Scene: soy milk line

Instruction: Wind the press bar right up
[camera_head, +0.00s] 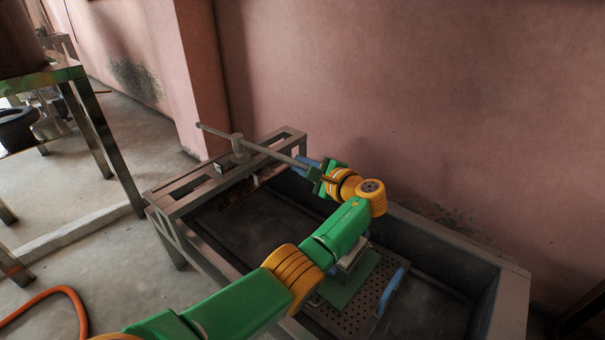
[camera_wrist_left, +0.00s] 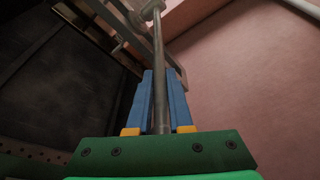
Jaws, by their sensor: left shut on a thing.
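The press bar (camera_head: 268,151) is a long grey rod set across the top of an upright screw post (camera_head: 239,148) on the metal frame at the left end of the trough. My left gripper (camera_head: 308,168) is shut on the right-hand part of the bar. In the left wrist view the bar (camera_wrist_left: 159,60) runs away between the two blue fingers (camera_wrist_left: 160,100) to the post's hub. The part of the bar between the fingers is partly hidden. My right gripper is not in view.
The dark trough (camera_head: 430,240) holds a perforated plate (camera_head: 360,312) with a blue handle (camera_head: 391,291). The pink wall stands close behind the trough. A green-edged table (camera_head: 50,78) stands at the left, and an orange hose (camera_head: 60,291) lies on the floor.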

